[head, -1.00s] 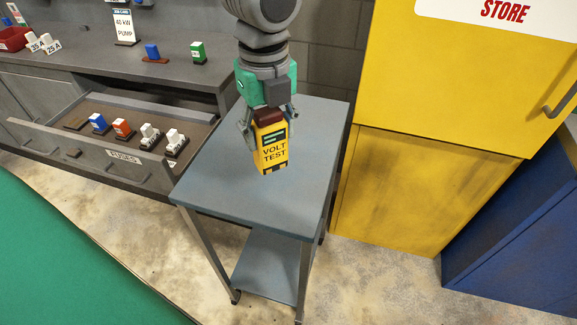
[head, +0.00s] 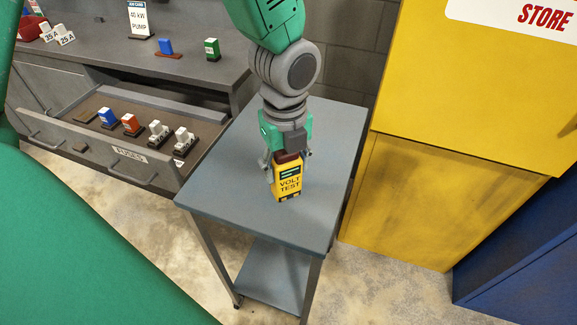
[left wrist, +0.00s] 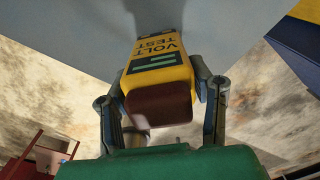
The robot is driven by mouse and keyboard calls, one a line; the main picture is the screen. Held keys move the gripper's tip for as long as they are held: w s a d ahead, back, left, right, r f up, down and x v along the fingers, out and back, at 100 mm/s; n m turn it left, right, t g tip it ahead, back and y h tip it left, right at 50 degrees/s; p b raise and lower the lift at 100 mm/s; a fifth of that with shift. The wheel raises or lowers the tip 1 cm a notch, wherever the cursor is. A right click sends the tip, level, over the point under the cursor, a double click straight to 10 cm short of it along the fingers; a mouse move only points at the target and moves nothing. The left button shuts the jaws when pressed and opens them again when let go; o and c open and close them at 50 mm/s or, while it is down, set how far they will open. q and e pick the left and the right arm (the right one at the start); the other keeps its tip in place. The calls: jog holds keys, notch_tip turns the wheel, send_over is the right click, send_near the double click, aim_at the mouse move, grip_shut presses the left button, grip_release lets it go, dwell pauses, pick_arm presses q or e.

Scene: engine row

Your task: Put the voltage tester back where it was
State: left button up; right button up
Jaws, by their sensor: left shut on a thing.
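The voltage tester (head: 288,182) is a yellow box with a dark red top and "VOLT TEST" lettering. It is upright over the grey-blue trolley top (head: 235,190). My left gripper (head: 287,160) is shut on its upper part from above. Whether its base touches the trolley top, I cannot tell. In the left wrist view the tester (left wrist: 160,68) sits between the two fingers of the left gripper (left wrist: 165,95), with its dark red end nearest the camera. My right gripper is not in view.
An open fuse drawer (head: 120,150) with several fuses juts out left of the trolley. A yellow cabinet (head: 440,200) stands close on the right, with a blue cabinet (head: 520,250) beyond it. The trolley top is otherwise clear.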

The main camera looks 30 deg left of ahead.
pick_arm(q)
jog(key=shift+a, duration=0.1)
jog(key=o, duration=1.4)
jog(key=shift+s, duration=0.1)
jog(key=shift+o, duration=0.3)
jog(key=shift+d+r, duration=0.1)
jog(key=shift+d, duration=0.65)
jog(key=shift+d+r, duration=0.1)
jog(key=shift+d, duration=0.35)
jog(key=shift+a+r, duration=0.2)
jog(key=shift+a, duration=0.05)
jog(key=r, duration=0.2)
jog(key=a+r+p, duration=0.1)
jog(key=r, duration=0.3)
jog(key=shift+a+r, duration=0.1)
jog(key=shift+a, duration=0.15)
jog(key=r, duration=0.2)
jog(key=d+r+p, duration=0.1)
jog(key=r, duration=0.1)
jog(key=shift+d+r, duration=0.15)
jog(key=shift+d, duration=0.05)
jog(key=shift+a+r, duration=0.4)
jog(key=shift+a, duration=0.15)
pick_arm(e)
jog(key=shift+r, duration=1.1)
